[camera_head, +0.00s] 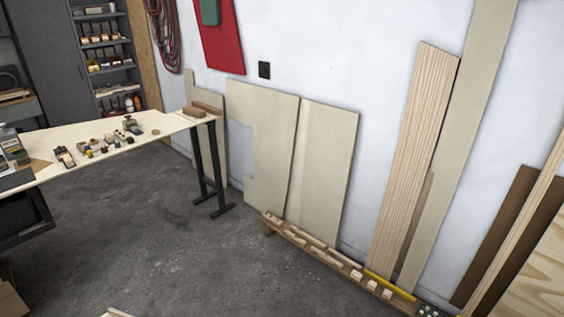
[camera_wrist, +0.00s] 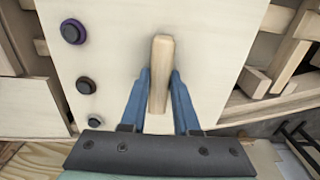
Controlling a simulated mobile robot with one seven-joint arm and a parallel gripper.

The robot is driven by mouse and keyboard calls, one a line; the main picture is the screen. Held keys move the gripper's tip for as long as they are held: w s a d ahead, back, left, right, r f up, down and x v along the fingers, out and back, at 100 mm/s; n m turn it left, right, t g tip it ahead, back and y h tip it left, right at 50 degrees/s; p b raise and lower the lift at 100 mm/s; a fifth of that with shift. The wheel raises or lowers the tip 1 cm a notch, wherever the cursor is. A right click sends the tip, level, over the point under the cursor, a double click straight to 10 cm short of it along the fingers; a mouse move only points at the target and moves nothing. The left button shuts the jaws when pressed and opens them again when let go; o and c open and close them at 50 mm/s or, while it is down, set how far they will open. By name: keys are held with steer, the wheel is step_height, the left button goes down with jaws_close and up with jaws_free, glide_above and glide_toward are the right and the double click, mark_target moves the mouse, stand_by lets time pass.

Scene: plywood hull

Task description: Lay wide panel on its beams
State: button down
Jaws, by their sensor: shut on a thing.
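In the wrist view, my gripper (camera_wrist: 160,78) has its two blue fingers closed on an upright wooden grip bar (camera_wrist: 161,60). Behind the bar is a broad, flat, pale panel (camera_wrist: 205,50), probably the wide panel, and the bar seems fixed to it. Three dark round knobs or discs (camera_wrist: 75,32) line the panel's left side. Wooden beams (camera_wrist: 290,60) show at the right of the panel. Whether the panel rests on them or is held above cannot be told. My gripper does not show in the head view.
In the head view, several pale sheets (camera_head: 270,140) lean on the white wall above a low wooden rack (camera_head: 320,253). A table (camera_head: 95,140) with small items stands at left. Tall boards (camera_head: 412,160) lean at right. The grey floor (camera_head: 150,230) is mostly clear.

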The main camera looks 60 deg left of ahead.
steer(key=shift+f+b, duration=0.6)
steer(key=shift+f, duration=0.25)
stand_by(0.6)
steer(key=c, duration=0.6)
jaws_free()
steer(key=shift+o, duration=0.2)
